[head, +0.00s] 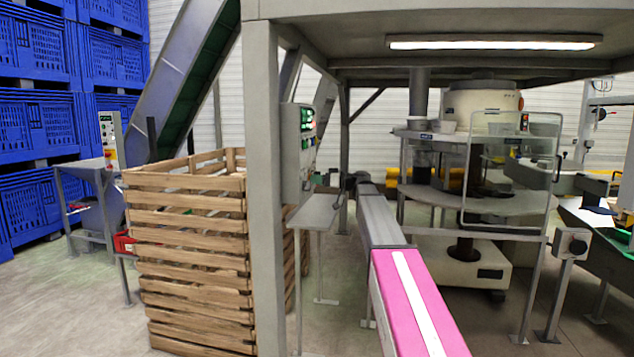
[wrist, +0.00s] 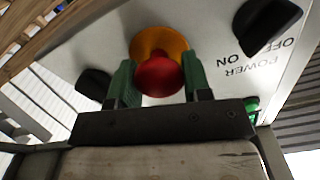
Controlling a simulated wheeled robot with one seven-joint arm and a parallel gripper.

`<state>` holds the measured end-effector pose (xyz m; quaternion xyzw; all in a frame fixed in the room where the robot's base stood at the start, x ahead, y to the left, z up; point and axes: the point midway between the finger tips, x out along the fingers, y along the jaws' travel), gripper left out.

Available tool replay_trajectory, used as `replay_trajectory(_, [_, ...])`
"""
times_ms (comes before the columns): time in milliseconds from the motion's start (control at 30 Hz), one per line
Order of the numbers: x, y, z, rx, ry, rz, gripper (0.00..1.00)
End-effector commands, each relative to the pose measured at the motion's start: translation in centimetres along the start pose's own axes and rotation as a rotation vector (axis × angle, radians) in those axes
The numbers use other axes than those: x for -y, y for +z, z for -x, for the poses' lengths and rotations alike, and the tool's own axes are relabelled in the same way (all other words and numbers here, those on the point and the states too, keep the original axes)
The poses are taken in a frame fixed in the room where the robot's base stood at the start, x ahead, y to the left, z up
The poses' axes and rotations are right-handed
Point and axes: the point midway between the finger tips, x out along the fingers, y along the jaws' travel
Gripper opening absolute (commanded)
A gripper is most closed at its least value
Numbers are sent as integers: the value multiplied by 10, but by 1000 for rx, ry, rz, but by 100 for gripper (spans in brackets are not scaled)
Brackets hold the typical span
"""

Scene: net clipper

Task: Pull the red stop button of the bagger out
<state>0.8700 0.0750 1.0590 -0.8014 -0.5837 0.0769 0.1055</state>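The red stop button (wrist: 160,76) sits on an orange-yellow round base (wrist: 158,42) on a light grey panel in the wrist view. My gripper (wrist: 161,84) has one green finger on each side of the red cap. Both fingers appear to touch its sides, so it looks shut on the cap. The panel lettering, "POWER" and "ON OFF", appears upside down. My gripper does not show in the head view, and I cannot tell there which panel it is at.
Black knobs stand on both sides of the button, at right (wrist: 268,24) and left (wrist: 94,84). In the head view, a slatted wooden crate (head: 195,265) stands beside a grey post (head: 264,190). A control box (head: 298,160) hangs behind the post. A pink beam (head: 415,305) runs at front right.

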Motion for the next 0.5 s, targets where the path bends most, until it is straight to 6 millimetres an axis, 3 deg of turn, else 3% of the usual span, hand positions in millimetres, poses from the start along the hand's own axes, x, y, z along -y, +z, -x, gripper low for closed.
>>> replay_trajectory(200, [0,0,13,0,0,0,2])
replay_trajectory(433, [0,0,14,0,0,0,2])
replay_trajectory(467, [0,0,14,0,0,0,51])
replay_trajectory(500, [0,0,14,0,0,0,64])
